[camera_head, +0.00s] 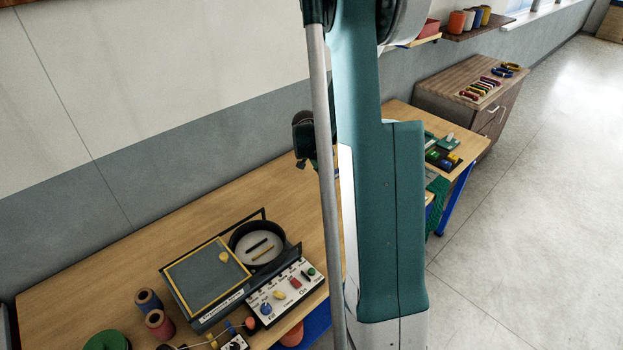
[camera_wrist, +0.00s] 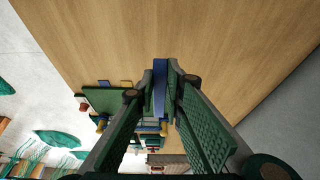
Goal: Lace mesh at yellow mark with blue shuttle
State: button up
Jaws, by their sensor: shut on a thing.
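In the wrist view my gripper (camera_wrist: 161,92) is shut on a narrow blue piece, which looks like the blue shuttle (camera_wrist: 160,80). The shuttle points away from me over bare wooden table top. Green netting (camera_head: 437,200) hangs at the right edge of the table in the head view, partly behind my arm. I cannot make out a yellow mark on the mesh. My arm hides the held shuttle in the head view.
A machine with a grey yellow-edged lid (camera_head: 208,277) and a control panel (camera_head: 287,293) stands on the table (camera_head: 130,245). Spools (camera_head: 159,324) stand at its left. A green board (camera_wrist: 103,99) lies left of my gripper. A wooden cabinet (camera_head: 440,85) stands behind.

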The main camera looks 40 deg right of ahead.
jog(key=s+d+f, duration=0.1)
jog(key=s+d, duration=0.4)
jog(key=d, duration=0.6)
jog(key=s+d+f+p, duration=0.1)
jog(key=s+d, duration=0.4)
jog(key=d, duration=0.5)
jog(key=shift+d+f+p, duration=0.3)
jog(key=shift+d+f, duration=0.1)
jog(key=shift+f, duration=0.15)
jog(key=shift+f, duration=0.2)
jog(key=shift+f+b, duration=0.7)
jog(key=shift+f, duration=2.4)
jog(key=shift+d+f, duration=0.1)
jog(key=shift+d+b, duration=1.2)
jog(key=shift+d, duration=3.6)
